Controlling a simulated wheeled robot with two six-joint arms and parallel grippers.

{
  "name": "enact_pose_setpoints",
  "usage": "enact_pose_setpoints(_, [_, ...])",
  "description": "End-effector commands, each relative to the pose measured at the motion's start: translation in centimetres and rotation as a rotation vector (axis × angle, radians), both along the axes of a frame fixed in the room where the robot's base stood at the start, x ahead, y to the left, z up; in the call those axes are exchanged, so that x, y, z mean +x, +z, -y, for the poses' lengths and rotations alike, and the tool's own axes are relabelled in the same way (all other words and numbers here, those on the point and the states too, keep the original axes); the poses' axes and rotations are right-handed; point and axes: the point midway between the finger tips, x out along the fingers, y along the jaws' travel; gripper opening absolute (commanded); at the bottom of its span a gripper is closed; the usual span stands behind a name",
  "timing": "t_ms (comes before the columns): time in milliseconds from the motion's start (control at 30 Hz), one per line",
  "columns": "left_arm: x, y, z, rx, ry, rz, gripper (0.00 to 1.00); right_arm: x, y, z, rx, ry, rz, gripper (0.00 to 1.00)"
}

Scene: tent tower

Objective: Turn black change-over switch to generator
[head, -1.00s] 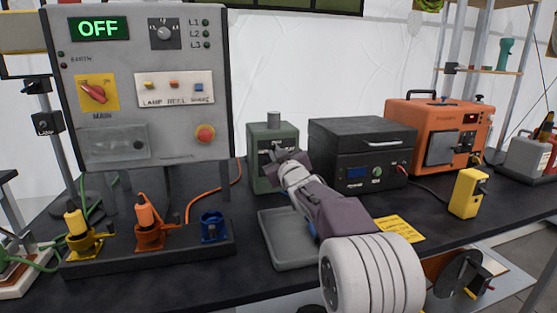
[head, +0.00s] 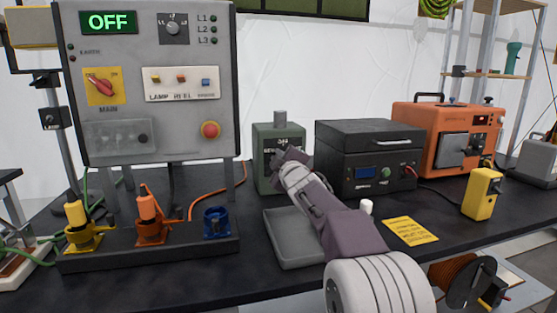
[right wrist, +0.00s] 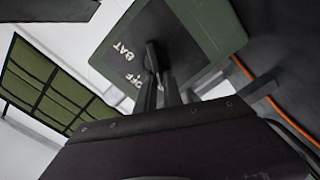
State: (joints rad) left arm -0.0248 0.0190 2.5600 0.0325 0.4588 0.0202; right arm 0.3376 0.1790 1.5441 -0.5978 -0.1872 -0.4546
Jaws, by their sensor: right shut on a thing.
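The change-over switch is a green box (head: 266,172) at the back of the black table, between the grey panel and the black case. Its dark face shows in the right wrist view (right wrist: 190,40) with white lettering BAT and OFF. The black lever (right wrist: 152,56) stands out from this face beside the lettering. My right gripper (right wrist: 160,95) is shut on the lever, and it reaches the front of the box in the head view (head: 278,157). My fingers hide part of the lever and face; no generator mark is readable. My left gripper is not in view.
The grey panel (head: 150,30) reads OFF. A grey tray (head: 285,255) lies under my right arm. A black case (head: 360,140), an orange generator (head: 435,150) and a yellow device (head: 481,193) stand to the right. Yellow, orange and blue sockets (head: 217,222) are at the left.

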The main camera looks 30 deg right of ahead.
Motion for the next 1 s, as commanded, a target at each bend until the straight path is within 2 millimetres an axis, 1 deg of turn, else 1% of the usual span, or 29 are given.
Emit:
enact_pose_setpoints(33, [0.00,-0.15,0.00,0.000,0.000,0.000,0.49,0.01,-0.79,0.28,-0.001,-0.008,-0.018,0.00])
enact_pose_setpoints(500, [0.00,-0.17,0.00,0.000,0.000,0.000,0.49,-0.02,-0.72,0.34,-0.015,-0.009,-0.021,0.00])
enact_pose_setpoints(533, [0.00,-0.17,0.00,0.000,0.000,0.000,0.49,-0.02,-0.72,0.34,-0.015,-0.009,-0.021,0.14])
enact_pose_setpoints(567, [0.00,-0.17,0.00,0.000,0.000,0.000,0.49,-0.02,-0.72,0.35,-0.014,-0.009,-0.020,0.22])
enact_pose_setpoints(600, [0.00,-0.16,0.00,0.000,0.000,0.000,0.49,-0.02,-0.70,0.35,-0.014,-0.009,-0.020,0.33])
enact_pose_setpoints(900, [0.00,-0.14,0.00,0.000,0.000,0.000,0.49,-0.05,-0.30,0.18,-0.016,-0.006,-0.012,0.33])
enact_pose_setpoints(1000, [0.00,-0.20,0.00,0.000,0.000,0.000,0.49,-0.61,-0.24,0.03,-0.016,-0.006,-0.011,0.33])
